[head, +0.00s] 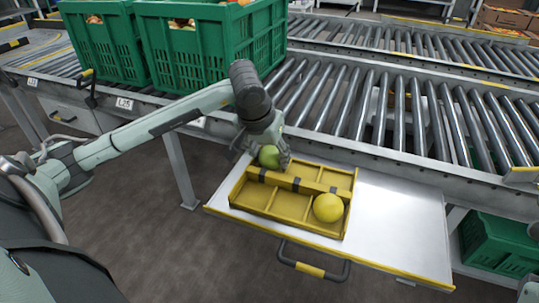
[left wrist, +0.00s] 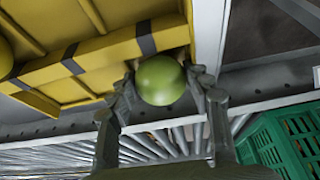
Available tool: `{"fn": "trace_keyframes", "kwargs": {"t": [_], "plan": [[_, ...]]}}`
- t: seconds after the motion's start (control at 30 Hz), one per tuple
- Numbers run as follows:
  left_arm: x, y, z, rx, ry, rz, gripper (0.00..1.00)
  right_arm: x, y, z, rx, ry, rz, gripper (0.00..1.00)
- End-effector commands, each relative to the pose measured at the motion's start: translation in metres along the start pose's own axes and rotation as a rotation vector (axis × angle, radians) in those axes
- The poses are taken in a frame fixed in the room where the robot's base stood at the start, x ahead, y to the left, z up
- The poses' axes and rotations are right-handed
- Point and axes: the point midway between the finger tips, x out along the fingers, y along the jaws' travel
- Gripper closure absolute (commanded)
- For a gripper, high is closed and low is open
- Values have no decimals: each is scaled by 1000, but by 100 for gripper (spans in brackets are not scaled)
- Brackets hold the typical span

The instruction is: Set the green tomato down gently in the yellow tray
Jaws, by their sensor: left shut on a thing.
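My left gripper (head: 268,160) is shut on the green tomato (head: 269,154), at the back left corner of the yellow tray (head: 280,221). In the left wrist view the green tomato (left wrist: 161,78) sits between the two fingers of the gripper (left wrist: 161,86), with the yellow tray (left wrist: 112,52) behind it. I cannot tell whether the tomato touches the tray. The tray has several compartments and a raised middle bar with dark bands. A yellow tomato (head: 328,207) lies in its front right part. My right gripper is not in view.
The tray stands on a white pull-out shelf (head: 400,225) with a handle (head: 312,268); the shelf's right side is clear. A roller conveyor (head: 400,110) runs behind. Green crates (head: 205,60) stand at the back left, and another green crate (head: 497,243) is at lower right.

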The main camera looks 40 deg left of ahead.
Motion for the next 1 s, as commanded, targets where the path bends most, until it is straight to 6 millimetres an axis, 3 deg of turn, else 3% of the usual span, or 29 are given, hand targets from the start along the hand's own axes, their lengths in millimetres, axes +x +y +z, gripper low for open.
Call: {"fn": "trace_keyframes", "kwargs": {"t": [0.13, 0.17, 0.33, 0.57, 0.67, 1.0], "plan": [[2, 0, 1, 0, 1, 0, 64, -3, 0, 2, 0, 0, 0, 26], [1, 0, 0, -1, 2, 0, 47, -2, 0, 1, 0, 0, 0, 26], [2, 0, 0, 0, 1, 0, 26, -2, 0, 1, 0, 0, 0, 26], [2, 0, 1, 0, 0, -1, 28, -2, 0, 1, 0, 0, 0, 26], [2, 0, 1, 0, -1, -1, 40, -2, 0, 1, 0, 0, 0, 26], [2, 0, 1, 0, 0, -1, 40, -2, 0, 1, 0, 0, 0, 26]]}}
